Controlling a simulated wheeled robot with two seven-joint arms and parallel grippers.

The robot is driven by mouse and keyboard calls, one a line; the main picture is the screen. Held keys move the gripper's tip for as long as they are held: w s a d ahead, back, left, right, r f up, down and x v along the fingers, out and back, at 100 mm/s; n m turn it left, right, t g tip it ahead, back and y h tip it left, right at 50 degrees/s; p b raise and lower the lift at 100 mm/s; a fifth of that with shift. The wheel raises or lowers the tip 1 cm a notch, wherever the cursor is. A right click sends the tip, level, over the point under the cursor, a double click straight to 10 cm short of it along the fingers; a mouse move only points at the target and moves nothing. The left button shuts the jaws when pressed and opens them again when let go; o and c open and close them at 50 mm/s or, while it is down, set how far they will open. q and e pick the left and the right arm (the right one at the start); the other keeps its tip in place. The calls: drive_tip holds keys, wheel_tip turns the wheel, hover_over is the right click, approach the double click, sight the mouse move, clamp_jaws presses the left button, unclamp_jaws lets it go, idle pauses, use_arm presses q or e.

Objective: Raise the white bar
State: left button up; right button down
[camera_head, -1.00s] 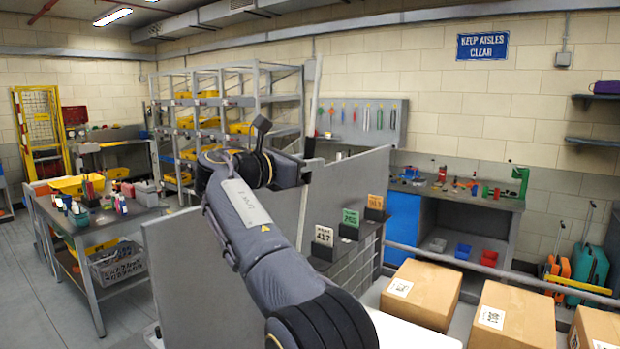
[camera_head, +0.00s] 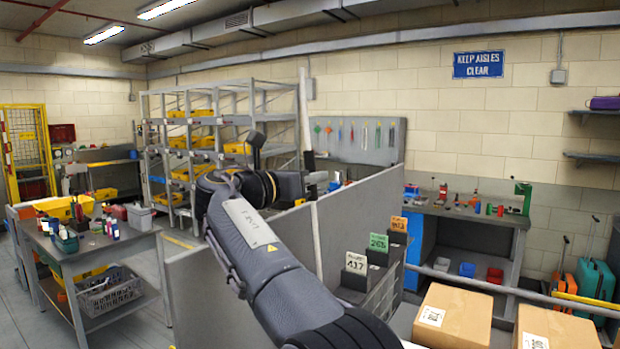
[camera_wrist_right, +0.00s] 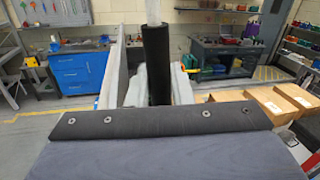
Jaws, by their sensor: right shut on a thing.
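The white bar (camera_head: 304,112) stands nearly upright in the head view, leaning slightly left at its top. A dark sleeve covers part of it at my right gripper (camera_head: 312,178). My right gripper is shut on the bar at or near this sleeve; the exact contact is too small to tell. In the right wrist view the bar's pale upper part (camera_wrist_right: 153,12) rises out of the black sleeve (camera_wrist_right: 156,55), between the pale fingers of the gripper (camera_wrist_right: 158,92). The bar's lower end is not clear. My left gripper is not in view.
Cardboard boxes (camera_head: 456,315) are at lower right. A cluttered workbench (camera_head: 140,246) is at left, with shelving (camera_head: 228,120) behind.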

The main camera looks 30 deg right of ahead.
drive_tip(key=c, duration=1.7)
unclamp_jaws()
drive_tip(key=shift+w+a+f, duration=0.15)
drive_tip(key=shift+w, duration=0.05)
drive_tip(key=shift+c, duration=0.2)
drive_tip(key=o, duration=0.4)
drive_tip(key=shift+w, duration=0.25)
drive_tip(key=shift+s, duration=0.1)
drive_tip(key=shift+s, duration=0.1)
drive_tip(key=shift+a, duration=0.1)
drive_tip(key=s+a+b, duration=0.1)
drive_tip(key=a, duration=0.6)
drive_tip(key=shift+s+a, duration=0.25)
drive_tip(key=shift+s, duration=0.05)
